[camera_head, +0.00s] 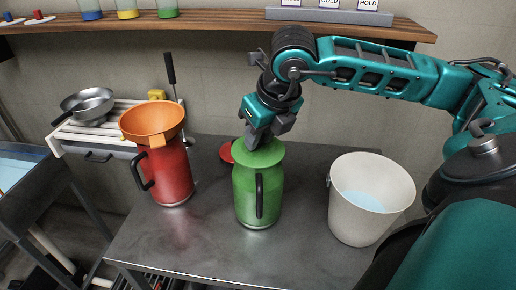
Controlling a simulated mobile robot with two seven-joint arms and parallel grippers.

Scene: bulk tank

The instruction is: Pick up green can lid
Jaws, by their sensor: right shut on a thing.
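The green can (246,200) stands upright on the grey metal table, with a dark handle on its front. A wide green lid (260,156) sits at the can's top; I cannot tell whether it rests on the can or is slightly above it. My right gripper (257,141) points down from above and is shut at the middle of the green lid. The lid's knob is hidden between the fingers. My left gripper is not in view.
A red can (171,178) with an orange funnel (152,121) stands left. A red lid (227,152) lies behind the green can. A white bucket (343,209) with bluish liquid stands right. A wooden shelf (220,22) runs behind. The table front (220,262) is clear.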

